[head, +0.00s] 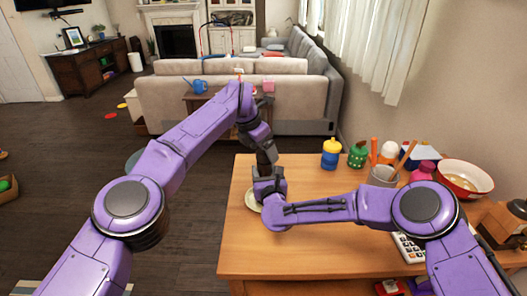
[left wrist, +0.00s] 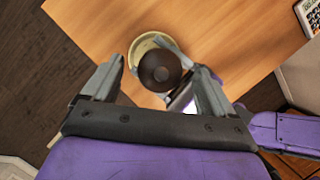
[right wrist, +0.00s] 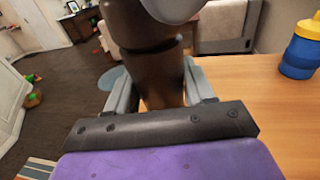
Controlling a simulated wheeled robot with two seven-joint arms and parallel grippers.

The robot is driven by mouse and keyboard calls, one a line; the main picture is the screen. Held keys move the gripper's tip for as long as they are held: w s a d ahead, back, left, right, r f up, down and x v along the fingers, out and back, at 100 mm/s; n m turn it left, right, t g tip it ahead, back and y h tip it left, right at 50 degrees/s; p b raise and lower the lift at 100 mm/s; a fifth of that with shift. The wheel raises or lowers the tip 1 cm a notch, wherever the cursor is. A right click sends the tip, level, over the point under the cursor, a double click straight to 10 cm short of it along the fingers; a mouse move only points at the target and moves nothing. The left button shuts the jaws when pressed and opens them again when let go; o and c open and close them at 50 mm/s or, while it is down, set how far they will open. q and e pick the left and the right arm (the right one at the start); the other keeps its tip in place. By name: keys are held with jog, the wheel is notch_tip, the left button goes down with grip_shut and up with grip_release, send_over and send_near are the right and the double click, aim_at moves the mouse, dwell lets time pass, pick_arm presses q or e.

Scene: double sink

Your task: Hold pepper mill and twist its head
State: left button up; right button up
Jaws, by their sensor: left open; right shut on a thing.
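The pepper mill is dark brown. Its round head (left wrist: 160,70) shows from above in the left wrist view, and its body (right wrist: 150,72) stands upright in the right wrist view. My right gripper (right wrist: 158,92) is shut on the body, with a finger on each side. My left gripper (left wrist: 158,88) is open above the mill, its fingers spread on either side of the head and apart from it. In the head view, my left gripper (head: 267,158) is above my right gripper (head: 268,184), and the arms mostly hide the mill.
A cream dish (head: 252,201) lies under the mill on the wooden table (head: 310,245). A yellow-and-blue bottle (head: 331,153), a green container (head: 357,155), a utensil cup (head: 383,177), a red-rimmed bowl (head: 466,178) and a calculator (head: 408,247) stand at the right. The front middle is clear.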

pick_arm(q)
jog(key=v, duration=1)
jog(key=shift+s+a+r, duration=0.1)
jog(key=shift+r, duration=0.05)
jog(key=shift+c, duration=0.3)
jog(key=w+d+f+n, duration=0.1)
jog(key=f, duration=0.2)
jog(key=w+d+f+n, duration=0.1)
jog(key=f, duration=0.3)
jog(key=w+d+f+n+t+y, duration=0.1)
jog(key=f, duration=0.3)
jog(key=shift+d+f+n, duration=0.1)
jog(key=shift+d+n, duration=0.25)
jog(key=shift+n, duration=0.05)
jog(key=c, duration=1.1)
jog(key=o, duration=1.1)
jog(key=shift+o, duration=0.2)
